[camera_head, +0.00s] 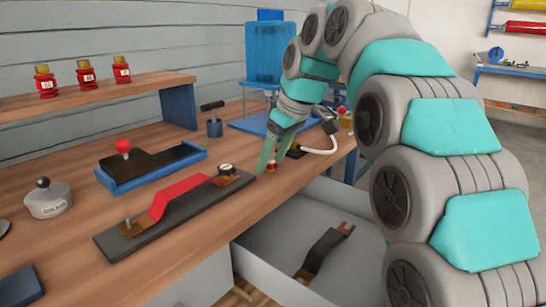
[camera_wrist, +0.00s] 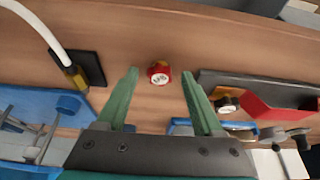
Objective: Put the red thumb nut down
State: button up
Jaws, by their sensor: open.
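The red thumb nut (camera_wrist: 160,73) sits on the wooden bench top (camera_wrist: 225,45) with its pale marked top facing the wrist camera. My gripper (camera_wrist: 160,80) is open, one green finger on each side of the nut, with visible gaps between. In the head view the nut (camera_head: 271,168) shows as a small red spot at the fingertips of my gripper (camera_head: 267,162), near the bench's front edge. The fingers partly hide it there.
A black base with a red bent bar (camera_head: 180,200) lies left of my gripper. A white hose (camera_head: 322,151) and blue stand (camera_head: 265,55) are close behind. An open grey drawer (camera_head: 250,258) below holds a black part with copper ends (camera_head: 322,250).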

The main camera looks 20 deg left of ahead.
jog(key=v, duration=0.4)
jog(key=shift+r, duration=0.25)
jog(key=p+v, duration=0.5)
jog(key=v, duration=0.2)
jog(key=shift+d+r, duration=0.2)
jog(key=shift+s, duration=0.1)
